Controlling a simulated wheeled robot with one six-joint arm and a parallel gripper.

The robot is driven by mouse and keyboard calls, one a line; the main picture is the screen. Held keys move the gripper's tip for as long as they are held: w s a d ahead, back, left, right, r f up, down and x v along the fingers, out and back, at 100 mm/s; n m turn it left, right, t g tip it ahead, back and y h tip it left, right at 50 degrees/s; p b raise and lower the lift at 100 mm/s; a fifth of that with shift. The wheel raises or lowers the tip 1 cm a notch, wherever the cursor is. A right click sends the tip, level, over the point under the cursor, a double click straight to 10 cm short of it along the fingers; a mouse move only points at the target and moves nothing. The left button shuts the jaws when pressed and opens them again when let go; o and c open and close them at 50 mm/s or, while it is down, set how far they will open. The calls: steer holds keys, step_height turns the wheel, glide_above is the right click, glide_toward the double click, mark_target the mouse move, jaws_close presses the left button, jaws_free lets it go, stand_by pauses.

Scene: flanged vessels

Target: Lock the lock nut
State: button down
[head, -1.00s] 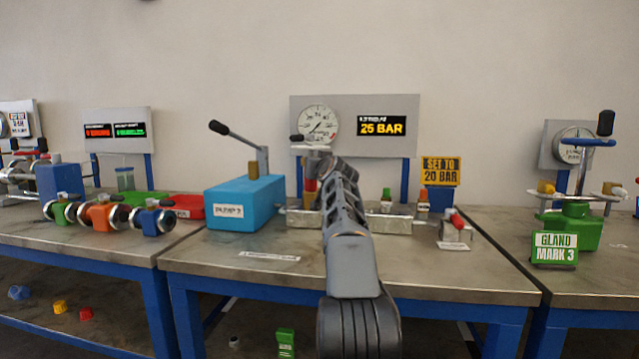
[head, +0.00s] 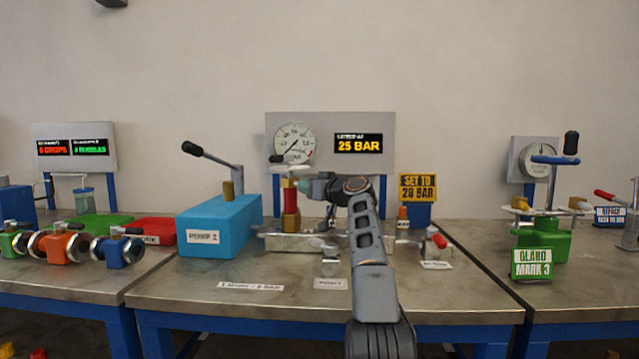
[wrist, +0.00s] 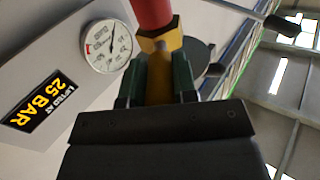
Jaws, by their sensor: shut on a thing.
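The relief valve (head: 290,200) stands upright on the middle bench, with a red body, brass-coloured parts and a pale top. My gripper (head: 308,186) reaches it from the right near its upper part. In the wrist view, the green fingers of my gripper (wrist: 157,80) sit on both sides of the brass-coloured part next to the red body (wrist: 150,12). The hexagonal lock nut (wrist: 160,42) shows at the fingertips, and my gripper is shut on it. The exact contact faces are hidden by the fingers.
A gauge (head: 294,143) and a "25 BAR" display (head: 358,146) are behind the valve. A blue box (head: 220,225) with a lever (head: 208,155) stands left. A "SET TO 20 BAR" sign (head: 418,187) stands right. The bench front (head: 250,300) is mostly clear.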

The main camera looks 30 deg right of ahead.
steer(key=shift+f, duration=0.2)
steer(key=c, duration=1.2)
jaws_free()
steer(key=shift+d, duration=0.15)
steer(key=o, duration=0.3)
steer(key=shift+r, duration=0.1)
steer(key=shift+s, duration=0.1)
steer(key=shift+s+b, duration=0.3)
steer(key=b+v, duration=0.5)
steer(key=v, duration=0.8)
